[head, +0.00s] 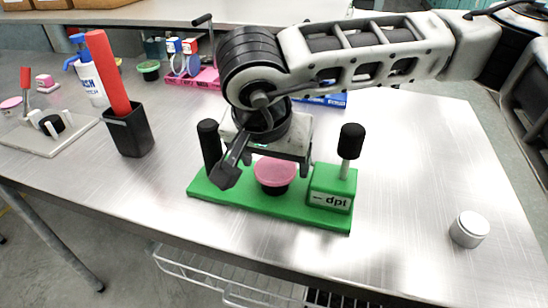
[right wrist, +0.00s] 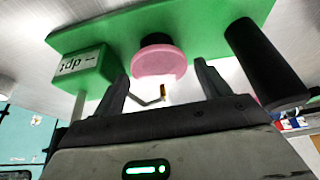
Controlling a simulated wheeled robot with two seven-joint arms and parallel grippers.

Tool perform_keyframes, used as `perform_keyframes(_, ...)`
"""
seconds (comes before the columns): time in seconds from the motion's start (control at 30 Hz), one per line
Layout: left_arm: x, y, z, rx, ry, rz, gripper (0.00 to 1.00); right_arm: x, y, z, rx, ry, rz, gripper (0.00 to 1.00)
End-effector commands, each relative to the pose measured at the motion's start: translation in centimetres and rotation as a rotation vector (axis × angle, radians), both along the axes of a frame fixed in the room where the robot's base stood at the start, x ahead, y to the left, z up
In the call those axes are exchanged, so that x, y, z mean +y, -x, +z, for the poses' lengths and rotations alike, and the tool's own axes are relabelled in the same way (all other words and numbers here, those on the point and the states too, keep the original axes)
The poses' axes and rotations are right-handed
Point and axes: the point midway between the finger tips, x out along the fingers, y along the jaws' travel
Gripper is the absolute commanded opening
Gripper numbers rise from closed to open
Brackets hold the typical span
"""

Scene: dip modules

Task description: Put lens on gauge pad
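A pink round disc (head: 274,171), which looks like the lens, sits on a short black round base on the green stand (head: 240,198) marked "dpt". It also shows in the right wrist view (right wrist: 158,62). My right gripper (head: 266,163) is above and behind the disc, pointing down at the stand. In the right wrist view its two fingers (right wrist: 163,84) are apart, one on each side of the disc, with nothing between them. A white fixture (head: 75,133) at the far left carries a black round pad (head: 52,124); I cannot tell which pad is the gauge pad. My left gripper is out of view.
Black-topped posts (head: 351,141) rise at both ends of the green stand, close to my right gripper. A black cup (head: 130,131) with a red bar stands left. Bottles and boxes line the back. The table's right side is mostly clear.

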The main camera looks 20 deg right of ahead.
Motion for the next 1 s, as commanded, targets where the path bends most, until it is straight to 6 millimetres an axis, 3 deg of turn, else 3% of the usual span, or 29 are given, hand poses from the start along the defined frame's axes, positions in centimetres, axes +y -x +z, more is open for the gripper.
perform_keyframes(0.4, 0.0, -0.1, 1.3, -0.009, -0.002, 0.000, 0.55, 0.0, 0.0, 0.8, -0.001, 0.001, 0.000, 0.84)
perform_keyframes(0.47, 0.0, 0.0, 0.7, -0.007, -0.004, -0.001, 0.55, 0.2, 0.2, 1.2, -0.003, -0.001, 0.001, 0.84)
perform_keyframes(0.8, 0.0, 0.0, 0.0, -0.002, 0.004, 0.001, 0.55, 1.8, 2.5, 7.8, -0.005, -0.001, 0.002, 0.84)
perform_keyframes(1.0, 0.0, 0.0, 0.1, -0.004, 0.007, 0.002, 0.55, 2.4, 3.5, 10.6, -0.001, 0.000, 0.001, 0.84)
